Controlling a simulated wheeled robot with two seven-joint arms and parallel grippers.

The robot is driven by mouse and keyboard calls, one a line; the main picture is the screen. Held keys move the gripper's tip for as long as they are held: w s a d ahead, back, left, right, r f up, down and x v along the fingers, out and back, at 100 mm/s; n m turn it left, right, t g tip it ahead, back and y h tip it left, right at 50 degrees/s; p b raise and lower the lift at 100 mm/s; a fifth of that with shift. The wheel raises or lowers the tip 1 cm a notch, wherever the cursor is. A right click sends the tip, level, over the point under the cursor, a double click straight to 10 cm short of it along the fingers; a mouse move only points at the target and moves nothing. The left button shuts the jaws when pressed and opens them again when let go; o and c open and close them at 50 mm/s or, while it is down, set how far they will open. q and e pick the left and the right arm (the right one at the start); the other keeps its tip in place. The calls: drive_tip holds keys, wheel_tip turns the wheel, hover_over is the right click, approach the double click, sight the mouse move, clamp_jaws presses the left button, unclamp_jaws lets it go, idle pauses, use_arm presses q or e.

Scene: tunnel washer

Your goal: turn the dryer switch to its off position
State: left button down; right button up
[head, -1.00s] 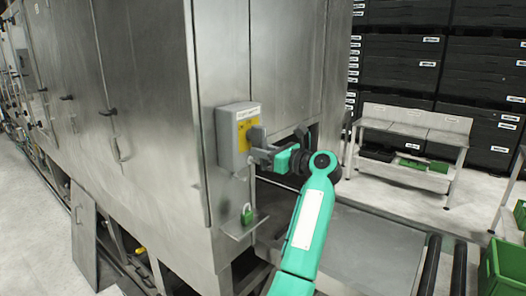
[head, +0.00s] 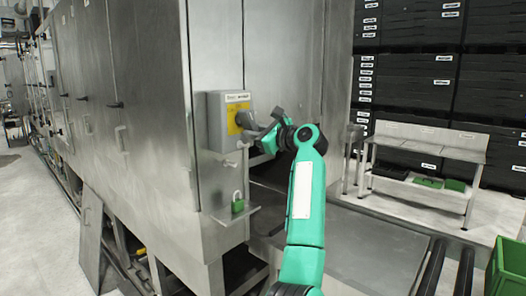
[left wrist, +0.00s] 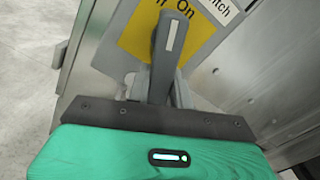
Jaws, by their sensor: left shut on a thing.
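The dryer switch is a grey box (head: 221,132) on the corner of the steel machine, with a yellow plate (head: 238,110) and a dark rotary handle (head: 243,119). In the left wrist view the handle (left wrist: 171,45) has a white line, and the word "On" shows beside it on the yellow plate (left wrist: 140,41). My left gripper (head: 258,133) reaches the switch from the right and is shut on the handle, its body rolled at a tilt. The fingers partly hide the handle, and the off mark cannot be read. My right gripper is not in view.
A green padlock (head: 237,203) stands on a small ledge (head: 236,217) below the box. A steel bench (head: 425,142) and dark stacked crates (head: 410,85) are at the right. A green crate (head: 507,268) is at the lower right.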

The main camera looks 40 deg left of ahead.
use_arm(q)
drive_tip(key=shift+w+f+n+b, duration=0.25)
drive_tip(key=shift+n+b, duration=0.55)
drive_tip(key=shift+b, duration=0.35)
drive_tip(key=n+b, duration=0.1)
drive_tip(key=n, duration=0.1)
drive_tip(key=r+n+b, duration=0.1)
drive_tip(key=b, duration=0.1)
drive_tip(key=shift+w+d+r+n, duration=0.1)
drive_tip(key=shift+w+r+n, duration=0.05)
drive_tip(key=shift+w+n, duration=0.25)
drive_tip(key=n, duration=0.1)
drive_tip(key=r+n+b, duration=0.1)
drive_tip(key=shift+w+n, duration=0.25)
drive_tip(key=shift+n, duration=0.05)
drive_tip(key=shift+w+r+n+b, duration=0.1)
drive_tip(key=shift+r+n+b, duration=0.25)
drive_tip(key=shift+n, duration=0.85)
drive_tip(key=shift+r+n, duration=0.35)
drive_tip(key=shift+n, duration=0.75)
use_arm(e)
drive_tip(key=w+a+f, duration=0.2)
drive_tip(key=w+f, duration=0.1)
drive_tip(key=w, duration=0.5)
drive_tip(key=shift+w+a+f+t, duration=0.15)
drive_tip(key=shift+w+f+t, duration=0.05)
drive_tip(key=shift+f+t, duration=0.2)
